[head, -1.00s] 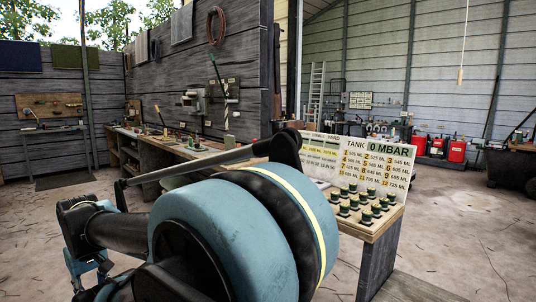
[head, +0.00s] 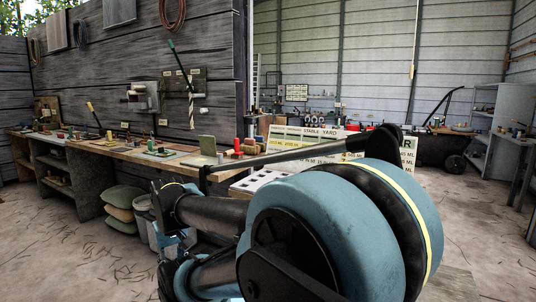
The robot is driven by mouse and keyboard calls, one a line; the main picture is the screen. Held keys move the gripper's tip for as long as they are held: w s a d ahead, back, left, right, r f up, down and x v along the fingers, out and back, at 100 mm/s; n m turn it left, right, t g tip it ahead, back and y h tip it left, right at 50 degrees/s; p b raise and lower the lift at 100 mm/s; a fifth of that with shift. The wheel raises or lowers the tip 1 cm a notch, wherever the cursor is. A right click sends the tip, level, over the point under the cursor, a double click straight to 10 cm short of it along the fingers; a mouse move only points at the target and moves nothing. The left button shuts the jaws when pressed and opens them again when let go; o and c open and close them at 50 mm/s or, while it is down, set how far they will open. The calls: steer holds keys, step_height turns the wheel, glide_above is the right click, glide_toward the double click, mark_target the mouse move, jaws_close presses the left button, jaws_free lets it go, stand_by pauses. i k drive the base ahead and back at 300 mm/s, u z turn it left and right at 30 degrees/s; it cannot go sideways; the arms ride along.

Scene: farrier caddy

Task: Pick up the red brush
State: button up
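I cannot pick out a red brush with certainty. A small red upright item (head: 237,145) stands at the right end of the long workbench (head: 130,152); it is too small to identify. My arm, with large blue-and-black joints, fills the lower middle and right of the head view. Its far end, seemingly my gripper (head: 172,250), shows only in part at the lower middle-left, in front of the bench and well short of it. Its fingers cannot be made out, and I see nothing held.
The workbench along the plank wall carries many small tools and a greenish upright panel (head: 207,146). Stacked sacks (head: 122,205) and a bucket stand on the floor before it. A lettered board (head: 300,140) is partly behind my arm. Open floor (head: 60,240) lies at the left.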

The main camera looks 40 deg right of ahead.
mark_target(239, 155)
steer(key=z, duration=0.5)
steer(key=i, duration=0.7)
steer(key=z, duration=0.5)
